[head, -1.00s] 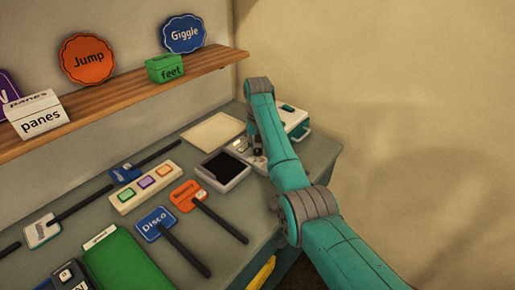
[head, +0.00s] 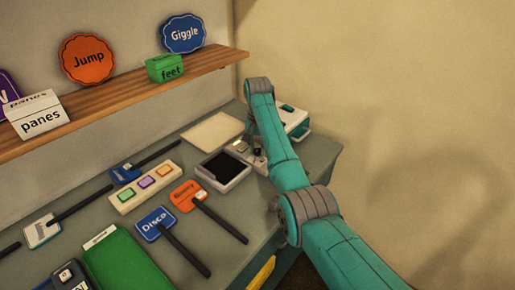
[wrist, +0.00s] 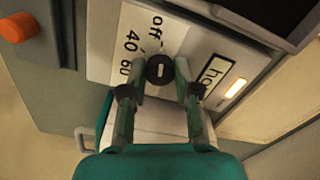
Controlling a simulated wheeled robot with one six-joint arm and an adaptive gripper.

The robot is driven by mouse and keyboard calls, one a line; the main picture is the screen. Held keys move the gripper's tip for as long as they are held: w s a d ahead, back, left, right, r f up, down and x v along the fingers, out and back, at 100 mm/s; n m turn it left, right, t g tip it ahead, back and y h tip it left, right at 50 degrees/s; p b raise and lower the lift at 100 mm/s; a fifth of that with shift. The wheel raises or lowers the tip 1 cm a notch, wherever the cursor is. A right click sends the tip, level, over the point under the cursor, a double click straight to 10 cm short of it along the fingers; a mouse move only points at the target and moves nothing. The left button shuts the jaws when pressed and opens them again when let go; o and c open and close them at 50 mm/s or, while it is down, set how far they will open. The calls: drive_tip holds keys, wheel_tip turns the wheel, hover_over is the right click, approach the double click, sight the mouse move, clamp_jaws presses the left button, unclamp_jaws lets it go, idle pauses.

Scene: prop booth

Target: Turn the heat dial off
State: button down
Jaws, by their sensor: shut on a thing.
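The heat dial (wrist: 160,70) is a small round black knob with a short white mark. It sits on a white panel (wrist: 190,45) printed with "off", "40" and "60" and a partly hidden label starting "ho". I cannot tell which print the mark points to. My gripper (wrist: 161,82) is shut on the dial, one finger on each side. A small light (wrist: 235,88) beside the label glows orange-white. In the head view my arm hides most of the dial's panel and the grip.
A white box with a teal handle (head: 292,117) stands behind my arm. A black-topped tray (head: 222,169) lies to the left. Several signs on sticks, such as the blue Disco sign (head: 154,223), cover the counter. A wooden shelf (head: 130,92) runs above. An orange knob (wrist: 18,27) shows in the wrist view.

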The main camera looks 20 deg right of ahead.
sight(258, 150)
drive_tip(key=c, duration=0.8)
unclamp_jaws()
drive_tip(key=shift+c, duration=0.2)
wheel_tip(258, 150, up, 8)
drive_tip(key=shift+f, duration=0.25)
drive_tip(key=shift+s+d, duration=0.1)
